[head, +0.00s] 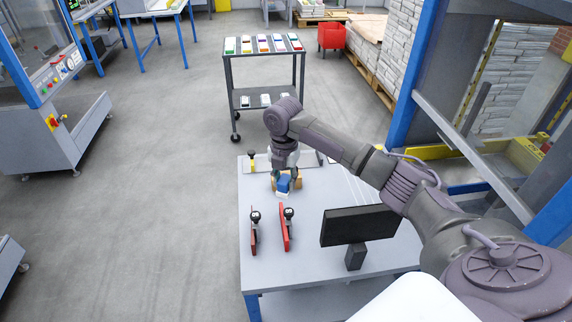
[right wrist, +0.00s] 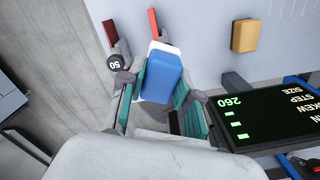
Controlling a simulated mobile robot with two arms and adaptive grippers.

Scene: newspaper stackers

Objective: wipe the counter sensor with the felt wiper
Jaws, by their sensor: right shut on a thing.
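My right gripper (head: 284,170) is over the work table and shut on the felt wiper, a blue block (head: 284,183) with a white pad. In the right wrist view the blue block (right wrist: 162,78) sits between the teal finger pads, with its white edge (right wrist: 165,47) at the far end. In the head view it is low over the table, behind the red plates; I cannot tell if it touches anything. I cannot identify the counter sensor with certainty. My left gripper is not in view.
Two upright red plates (head: 287,228) with black round knobs stand on the grey table (head: 315,262). A black display (head: 358,226) stands to their right. A tan block (right wrist: 244,35) shows in the right wrist view. A shelf cart (head: 264,75) stands behind the table.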

